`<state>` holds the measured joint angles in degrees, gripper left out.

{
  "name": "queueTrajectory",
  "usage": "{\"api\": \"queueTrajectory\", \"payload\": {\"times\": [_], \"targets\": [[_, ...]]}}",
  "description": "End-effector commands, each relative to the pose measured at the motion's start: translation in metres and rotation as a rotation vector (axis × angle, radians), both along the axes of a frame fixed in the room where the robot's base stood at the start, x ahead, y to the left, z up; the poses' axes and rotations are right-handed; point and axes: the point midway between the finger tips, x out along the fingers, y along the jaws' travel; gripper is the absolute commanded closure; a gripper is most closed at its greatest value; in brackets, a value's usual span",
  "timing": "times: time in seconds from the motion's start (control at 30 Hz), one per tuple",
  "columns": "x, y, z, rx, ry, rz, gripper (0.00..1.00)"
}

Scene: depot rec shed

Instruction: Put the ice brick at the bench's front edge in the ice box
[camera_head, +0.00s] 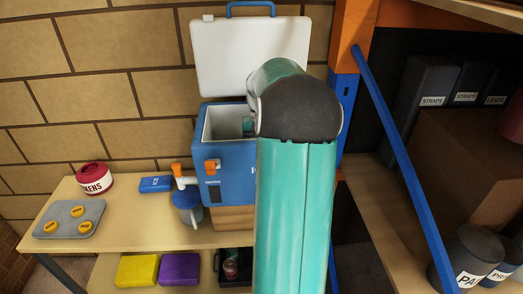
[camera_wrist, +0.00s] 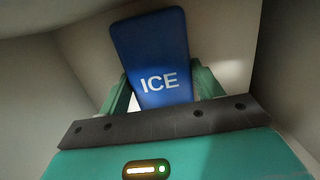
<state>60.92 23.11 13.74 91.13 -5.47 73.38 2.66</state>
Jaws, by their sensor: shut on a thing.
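A blue ice brick (camera_wrist: 150,45) marked ICE is held between the fingers of my gripper (camera_wrist: 160,90) in the wrist view. Pale inner walls surround it there. The blue ice box (camera_head: 235,168) stands on the bench with its white lid (camera_head: 240,55) raised. My gripper (camera_head: 249,125) reaches into the box's opening in the head view, mostly hidden by my arm. The held brick cannot be made out in the head view. Whether it touches the box floor cannot be told.
Another blue brick (camera_head: 156,184) lies on the bench (camera_head: 130,230), left of the blue jug (camera_head: 187,205). A red-and-white tub (camera_head: 93,178) and a grey tray (camera_head: 70,220) with yellow discs stand farther left. A blue diagonal brace (camera_head: 405,165) and shelving are at right.

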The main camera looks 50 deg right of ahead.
Motion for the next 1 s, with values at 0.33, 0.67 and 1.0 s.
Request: {"api": "queueTrajectory", "payload": {"times": [0.33,0.67,1.0], "targets": [[0.000,0.000,-0.004,-0.001,-0.001,0.000,0.72],[0.000,0.000,-0.006,-0.001,-0.001,-0.001,0.13],[0.002,-0.002,0.011,-0.003,-0.003,-0.001,0.13]]}}
